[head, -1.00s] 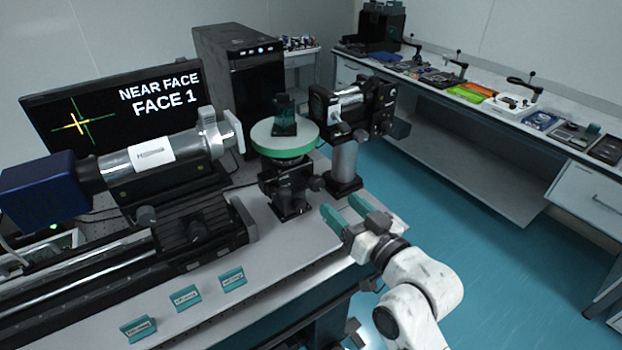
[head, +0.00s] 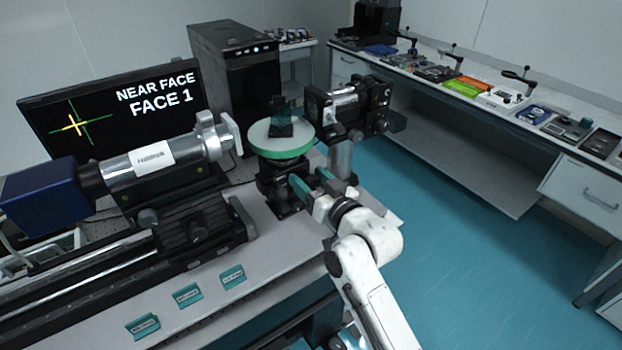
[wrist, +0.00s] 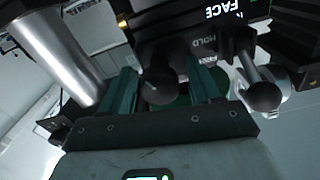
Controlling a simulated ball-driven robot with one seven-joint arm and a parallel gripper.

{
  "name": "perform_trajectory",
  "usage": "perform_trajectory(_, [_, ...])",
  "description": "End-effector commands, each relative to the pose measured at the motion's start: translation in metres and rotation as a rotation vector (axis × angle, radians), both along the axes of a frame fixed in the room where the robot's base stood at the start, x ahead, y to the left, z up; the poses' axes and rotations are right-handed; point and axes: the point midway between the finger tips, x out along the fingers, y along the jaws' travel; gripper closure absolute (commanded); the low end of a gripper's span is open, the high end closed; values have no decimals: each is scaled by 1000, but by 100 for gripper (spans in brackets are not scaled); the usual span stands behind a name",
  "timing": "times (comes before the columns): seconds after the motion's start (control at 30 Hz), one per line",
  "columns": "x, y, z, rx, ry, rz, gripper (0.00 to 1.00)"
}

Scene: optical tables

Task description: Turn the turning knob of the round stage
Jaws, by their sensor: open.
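The round stage (head: 268,151) has a pale top and green rim, on a dark base at the table's edge. A dark glass-like block (head: 281,122) stands on it. My gripper (head: 306,178) is open beside the base, just below the disc. In the wrist view, a dark round knob (wrist: 158,87) shows between the two green fingers, with a gap visible on each side. Whether it is touched cannot be told. A second dark ball-ended knob (wrist: 263,97) is outside the right finger, near labels reading HOLD and FACE. In the head view my gripper hides the knobs.
A metal post (head: 341,158) carrying a dark optical unit stands close to the right of my gripper. A silver tube instrument (head: 150,160) is left of the stage. Teal label blocks (head: 187,296) lie on the table front. The monitor (head: 110,110) reads NEAR FACE, FACE 1.

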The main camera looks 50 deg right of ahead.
Motion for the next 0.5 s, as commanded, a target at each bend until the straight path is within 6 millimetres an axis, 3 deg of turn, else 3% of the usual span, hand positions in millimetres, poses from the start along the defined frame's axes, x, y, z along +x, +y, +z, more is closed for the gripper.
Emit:
perform_trajectory(0.1, [0,0,0,0,0,0,39])
perform_trajectory(0.5, [0,0,0,0,0,0,77])
